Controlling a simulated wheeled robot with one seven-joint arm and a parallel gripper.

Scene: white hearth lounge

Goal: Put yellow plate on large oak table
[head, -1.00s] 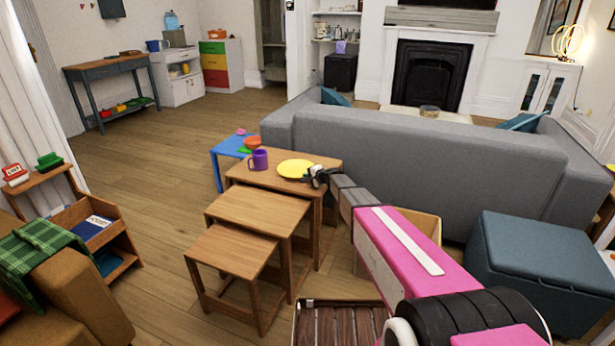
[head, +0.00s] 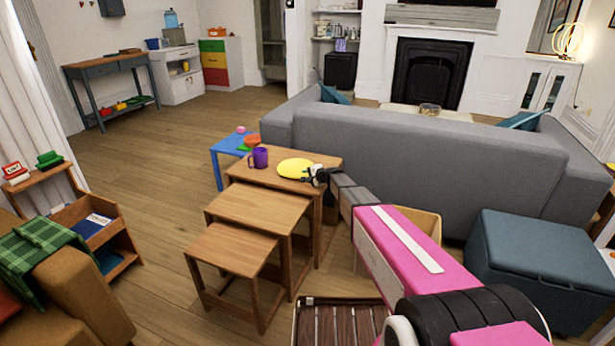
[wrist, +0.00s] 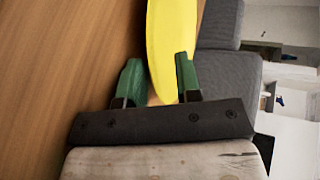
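The yellow plate (head: 293,168) lies on or just above the top of the tallest nesting oak table (head: 325,162), near its back right side. My gripper (head: 317,174) is at the plate's right edge. In the wrist view the green fingers of my gripper (wrist: 161,66) stand apart, with the rim of the yellow plate (wrist: 168,30) between them. A small gap shows between the plate and the left finger. The plate passes behind the right finger. The oak tabletop (wrist: 60,70) is close on the left of that view.
A purple mug (head: 259,157) stands left of the plate on the same table. Two lower oak tables (head: 255,215) nest in front. A blue side table (head: 228,146) with dishes is behind left. The grey sofa (head: 430,150) stands close on the right.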

